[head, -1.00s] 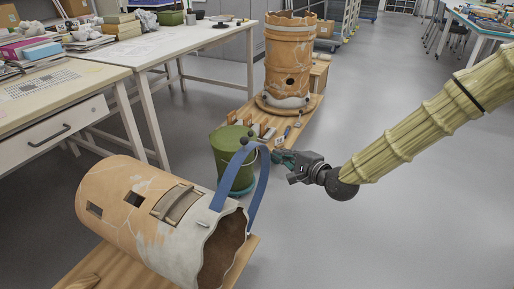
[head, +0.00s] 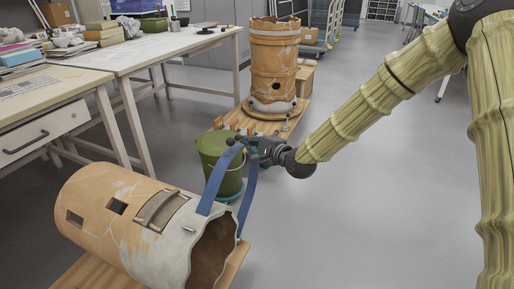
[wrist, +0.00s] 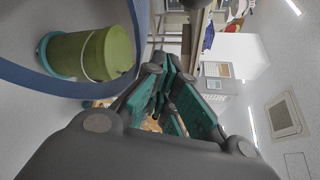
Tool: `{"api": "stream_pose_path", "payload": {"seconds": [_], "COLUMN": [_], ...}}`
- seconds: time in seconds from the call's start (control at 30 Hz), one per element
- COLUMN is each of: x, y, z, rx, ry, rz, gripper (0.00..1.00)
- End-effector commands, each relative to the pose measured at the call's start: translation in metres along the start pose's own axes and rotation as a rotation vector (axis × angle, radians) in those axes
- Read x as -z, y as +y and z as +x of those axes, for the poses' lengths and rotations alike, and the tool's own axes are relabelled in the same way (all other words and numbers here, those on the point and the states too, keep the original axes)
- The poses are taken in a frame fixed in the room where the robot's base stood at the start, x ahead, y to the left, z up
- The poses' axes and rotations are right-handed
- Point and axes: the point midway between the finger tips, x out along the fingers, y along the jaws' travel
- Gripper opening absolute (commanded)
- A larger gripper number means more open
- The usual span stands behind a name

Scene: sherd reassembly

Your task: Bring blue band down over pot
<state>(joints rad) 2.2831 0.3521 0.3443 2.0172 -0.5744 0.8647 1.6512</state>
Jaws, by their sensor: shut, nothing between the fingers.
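The pot (head: 130,215) is a terracotta and pale-grey vessel lying on its side at the lower left of the head view, its jagged open end facing right. The blue band (head: 214,185) stands as an arch at that open end, its two legs reaching down beside the pot's rim. It also curves across the left of the wrist view (wrist: 25,80). My gripper (head: 256,148) is beside the top of the arch. In the wrist view its teal fingers (wrist: 157,78) are shut with nothing between them. Contact with the band is unclear.
A green bucket (head: 217,160) stands just behind the band. A second, upright terracotta vessel (head: 273,62) stands on a wooden board (head: 232,119) further back. Worktables (head: 125,65) line the left. The floor to the right is open.

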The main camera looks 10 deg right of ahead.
Motion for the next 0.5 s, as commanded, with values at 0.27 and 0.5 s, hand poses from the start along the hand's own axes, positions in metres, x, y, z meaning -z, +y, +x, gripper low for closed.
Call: {"api": "stream_pose_path", "payload": {"seconds": [0.27, 0.5], "x": [-0.024, -0.035], "y": [0.002, 0.001], "z": [-0.010, -0.015], "rx": [0.000, -0.001], "ry": [-0.001, 0.000], "rz": [-0.001, 0.000], "gripper": [0.00, 0.00]}}
